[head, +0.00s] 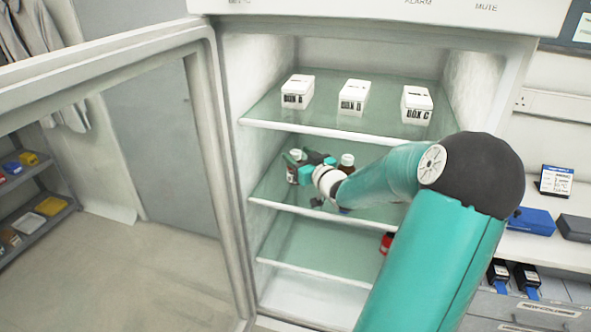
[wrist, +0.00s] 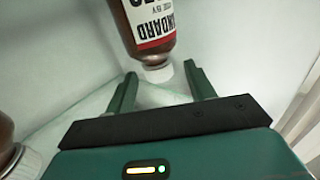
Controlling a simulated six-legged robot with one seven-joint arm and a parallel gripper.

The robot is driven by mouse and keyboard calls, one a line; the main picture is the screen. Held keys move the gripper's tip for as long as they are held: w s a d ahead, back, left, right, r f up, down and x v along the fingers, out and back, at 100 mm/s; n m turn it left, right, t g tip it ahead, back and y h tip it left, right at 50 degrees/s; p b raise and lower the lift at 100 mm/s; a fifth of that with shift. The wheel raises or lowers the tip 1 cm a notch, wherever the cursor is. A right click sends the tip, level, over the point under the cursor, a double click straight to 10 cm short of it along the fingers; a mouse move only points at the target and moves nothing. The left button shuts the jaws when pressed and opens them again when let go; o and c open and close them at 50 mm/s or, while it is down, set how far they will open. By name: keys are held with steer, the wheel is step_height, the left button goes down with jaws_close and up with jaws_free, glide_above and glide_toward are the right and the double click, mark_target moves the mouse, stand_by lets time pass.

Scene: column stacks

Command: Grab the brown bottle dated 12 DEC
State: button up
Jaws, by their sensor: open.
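My gripper (wrist: 160,70) is open, its two fingers pointing at a brown bottle (wrist: 150,25) with a white and red label. In the wrist view this bottle appears upside down, its white cap just ahead of and between the fingertips, apart from them. The label shows "STANDARD" and part of a use-by line; no full date is readable. A second brown bottle (wrist: 6,135) with a white cap is at the left edge.
The fridge door (head: 110,48) stands open at left. The upper shelf (head: 270,122) holds three white boxes, including BOX C (head: 416,108). A red item (head: 387,242) is on the lower shelf, partly behind my arm. My arm hides the right part of the middle shelf.

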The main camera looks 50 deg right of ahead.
steer(key=shift+x, duration=1.15)
steer(key=shift+c, duration=0.2)
jaws_close()
steer(key=shift+r, duration=0.2)
